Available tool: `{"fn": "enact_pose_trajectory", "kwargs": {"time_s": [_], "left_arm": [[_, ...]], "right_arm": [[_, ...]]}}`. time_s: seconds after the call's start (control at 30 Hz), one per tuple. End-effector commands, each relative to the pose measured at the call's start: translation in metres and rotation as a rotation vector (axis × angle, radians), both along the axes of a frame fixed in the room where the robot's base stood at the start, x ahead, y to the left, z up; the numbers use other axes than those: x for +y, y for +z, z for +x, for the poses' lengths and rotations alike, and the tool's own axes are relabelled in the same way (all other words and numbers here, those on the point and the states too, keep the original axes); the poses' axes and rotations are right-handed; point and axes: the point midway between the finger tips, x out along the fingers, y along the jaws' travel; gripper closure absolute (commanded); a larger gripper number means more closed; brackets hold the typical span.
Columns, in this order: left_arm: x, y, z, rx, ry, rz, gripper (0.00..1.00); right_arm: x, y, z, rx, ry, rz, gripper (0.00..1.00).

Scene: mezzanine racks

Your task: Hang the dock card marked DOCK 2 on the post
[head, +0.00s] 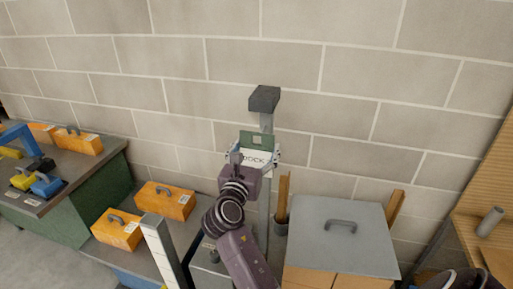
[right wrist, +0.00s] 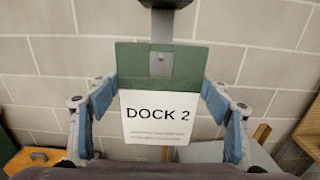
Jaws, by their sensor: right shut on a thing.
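The dock card (right wrist: 160,112) reads DOCK 2 in the right wrist view. It has a green top with a square hole and a white printed face. My right gripper (head: 255,157) is shut on it, with blue finger pads (right wrist: 213,101) at its left and right edges. The card is upright in front of the grey post (head: 266,122), which has a dark block (head: 264,98) on top. Grey shows through the card's hole. I cannot tell whether the card touches the post or a peg. My left gripper is not in view.
A block wall (head: 300,60) stands behind. Orange toolboxes (head: 165,200) sit on low surfaces at left, and a green bench (head: 85,205) holds more boxes.

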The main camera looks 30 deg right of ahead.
Motion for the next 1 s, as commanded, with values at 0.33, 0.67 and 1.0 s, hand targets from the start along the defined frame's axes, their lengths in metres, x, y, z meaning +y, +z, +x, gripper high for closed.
{"fn": "enact_pose_trajectory", "kwargs": {"time_s": [0.33,0.67,1.0], "left_arm": [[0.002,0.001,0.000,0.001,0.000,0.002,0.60],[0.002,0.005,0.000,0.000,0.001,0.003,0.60],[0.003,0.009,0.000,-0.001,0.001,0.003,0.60]], "right_arm": [[-0.002,0.001,0.002,-0.001,0.000,-0.001,0.53],[-0.009,0.002,0.008,-0.001,0.000,-0.002,0.53],[-0.017,0.001,0.014,0.000,0.000,0.000,0.53]]}}
